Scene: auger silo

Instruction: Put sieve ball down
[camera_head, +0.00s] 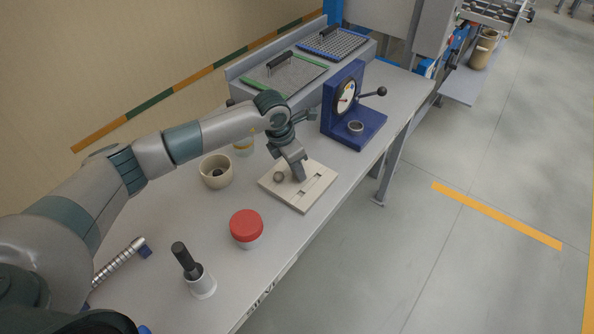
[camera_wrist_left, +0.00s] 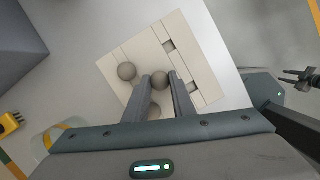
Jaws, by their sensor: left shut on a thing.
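My left gripper (camera_head: 299,178) reaches down over a pale board (camera_head: 314,197) with slots along one side. In the left wrist view its two fingers (camera_wrist_left: 161,84) are shut on a small grey-brown sieve ball (camera_wrist_left: 159,80), low over the board (camera_wrist_left: 141,53); I cannot tell whether the ball touches it. A second, similar ball (camera_wrist_left: 127,71) lies on the board beside the fingers. A round shape behind the fingers is partly hidden. In the head view one round piece (camera_head: 279,176) shows left of the gripper; the held ball is hidden there.
A beige cup (camera_head: 216,172) stands left of the board, and a red-lidded jar (camera_head: 246,226) stands nearer. A blue dial stand (camera_head: 345,105) is behind right. A white holder with a black handle (camera_head: 185,262) and a spring-like rod (camera_head: 118,262) are in front. The table edge runs close right of the board.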

